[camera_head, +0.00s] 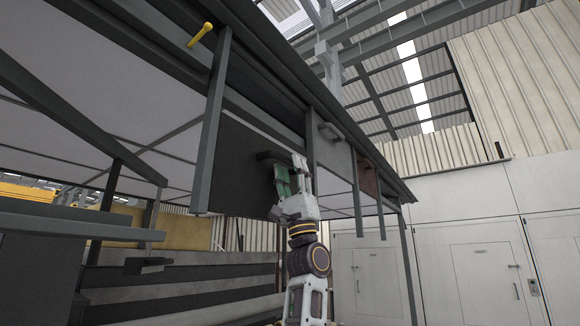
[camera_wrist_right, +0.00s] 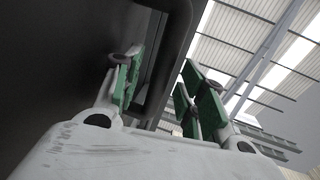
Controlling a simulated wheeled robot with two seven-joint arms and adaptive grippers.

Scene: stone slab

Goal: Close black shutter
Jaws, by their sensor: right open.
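The black shutter (camera_head: 235,165) is a dark panel hanging under the roof edge, left of centre in the head view. Its dark handle (camera_head: 278,156) is near its right side. My right gripper (camera_head: 293,178) is raised at this handle. In the right wrist view, the two green-padded fingers of my right gripper (camera_wrist_right: 164,88) are apart. The handle bar (camera_wrist_right: 172,65) passes between them, one finger on the panel side and the other outside. The shutter's dark face (camera_wrist_right: 60,65) fills the left of that view. Whether the pads touch the bar is unclear. My left gripper is not in view.
A grey shutter (camera_head: 335,165) and a brown shutter (camera_head: 369,178), each with a handle, hang to the right. Grey posts (camera_head: 209,140) hang between the panels. A yellow bar (camera_head: 200,34) sticks out at upper left. White cabinets (camera_head: 470,265) stand at right.

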